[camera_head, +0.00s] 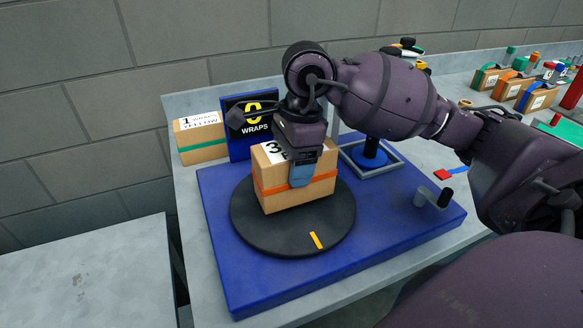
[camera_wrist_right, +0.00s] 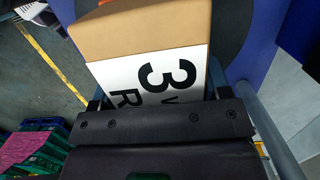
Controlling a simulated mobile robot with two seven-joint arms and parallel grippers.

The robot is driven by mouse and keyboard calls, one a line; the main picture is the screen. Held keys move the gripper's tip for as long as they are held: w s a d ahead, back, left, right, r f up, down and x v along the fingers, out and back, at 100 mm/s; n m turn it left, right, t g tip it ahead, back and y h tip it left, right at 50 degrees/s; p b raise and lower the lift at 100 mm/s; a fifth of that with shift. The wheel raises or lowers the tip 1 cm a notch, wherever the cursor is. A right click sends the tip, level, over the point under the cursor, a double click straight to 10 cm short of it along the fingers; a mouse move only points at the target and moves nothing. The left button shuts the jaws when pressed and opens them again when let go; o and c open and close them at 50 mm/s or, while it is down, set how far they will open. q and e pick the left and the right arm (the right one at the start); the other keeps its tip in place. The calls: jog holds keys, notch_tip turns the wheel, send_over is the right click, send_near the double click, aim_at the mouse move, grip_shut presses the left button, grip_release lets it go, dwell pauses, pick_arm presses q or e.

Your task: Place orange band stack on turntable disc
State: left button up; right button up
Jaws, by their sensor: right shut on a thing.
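The orange band stack (camera_head: 290,193) is a tan cardboard block with an orange band around it and a white label reading 3 on top. It is on or just above the black turntable disc (camera_head: 262,236), left of and behind a yellow mark; I cannot tell whether it touches. My right gripper (camera_head: 302,170) comes from above and is shut on the stack. In the right wrist view the stack's label (camera_wrist_right: 155,85) fills the space between the fingers. The disc sits on a blue base (camera_head: 225,270). My left gripper is not in view.
A green-banded box (camera_head: 200,140) labelled 1 yellow and a blue sign (camera_head: 240,143) reading 0 wraps stand behind the base. A crank handle (camera_head: 435,198) is at the right. A blue post (camera_head: 371,150) in a grey frame stands behind. Several banded boxes (camera_head: 505,90) are at the far right.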

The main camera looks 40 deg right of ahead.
jog(key=shift+f, duration=0.8)
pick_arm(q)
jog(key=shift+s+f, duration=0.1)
pick_arm(e)
jog(key=shift+f, duration=0.2)
jog(key=o, duration=1.2)
jog(key=shift+c, duration=0.2)
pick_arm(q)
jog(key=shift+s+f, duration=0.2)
pick_arm(e)
jog(key=shift+r, duration=0.1)
